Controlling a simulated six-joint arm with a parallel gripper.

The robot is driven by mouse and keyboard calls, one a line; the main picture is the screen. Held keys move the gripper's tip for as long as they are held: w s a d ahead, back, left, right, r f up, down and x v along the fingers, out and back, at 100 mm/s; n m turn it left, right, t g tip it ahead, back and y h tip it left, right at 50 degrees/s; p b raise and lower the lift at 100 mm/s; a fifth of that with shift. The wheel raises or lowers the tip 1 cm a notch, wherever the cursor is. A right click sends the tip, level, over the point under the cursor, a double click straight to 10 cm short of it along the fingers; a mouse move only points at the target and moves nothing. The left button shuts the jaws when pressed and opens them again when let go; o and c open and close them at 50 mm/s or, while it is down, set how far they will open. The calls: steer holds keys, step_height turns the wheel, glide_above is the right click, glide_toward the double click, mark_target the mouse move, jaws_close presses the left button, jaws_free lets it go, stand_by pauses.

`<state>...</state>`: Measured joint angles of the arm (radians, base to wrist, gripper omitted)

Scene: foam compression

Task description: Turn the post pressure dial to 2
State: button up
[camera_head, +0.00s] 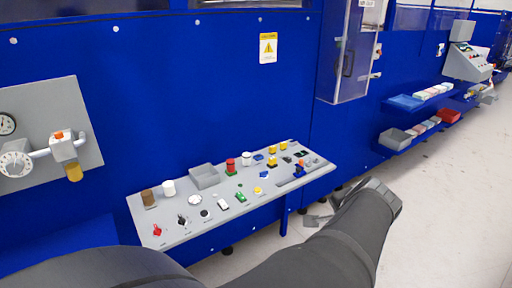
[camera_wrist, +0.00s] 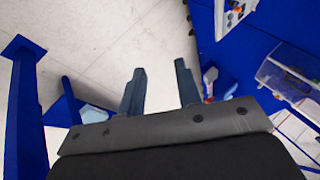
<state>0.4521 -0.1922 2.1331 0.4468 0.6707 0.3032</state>
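A white round dial (camera_head: 15,163) with markings sits on a grey plate (camera_head: 70,105) on the blue wall at the far left of the head view. I cannot read its setting or confirm that it is the post pressure dial. A round gauge (camera_head: 7,124) sits just above it. My gripper (camera_wrist: 160,66) is open and empty in the wrist view, its two dark fingers apart over pale floor. In the head view my arm reaches to the right, well away from the dial. The dial is not seen in the wrist view.
A grey control panel (camera_head: 172,222) with buttons, knobs and a small grey bin (camera_head: 204,176) juts from the blue wall. A valve with an orange top (camera_head: 62,147) adjoins the dial. Blue shelves with bins (camera_head: 395,138) stand at right. The floor (camera_head: 440,210) at right is clear.

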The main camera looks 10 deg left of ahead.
steer(key=w+a+n+y, duration=0.1)
steer(key=w+a+n, duration=0.4)
steer(key=w+a, duration=0.25)
steer(key=n+g+y, duration=0.2)
steer(key=n+g, duration=0.2)
steer(key=n, duration=1.2)
glide_above(181, 217)
steer(key=s+d, duration=0.5)
step_height(181, 217, down, 9)
steer(key=x, duration=1.7)
jaws_close()
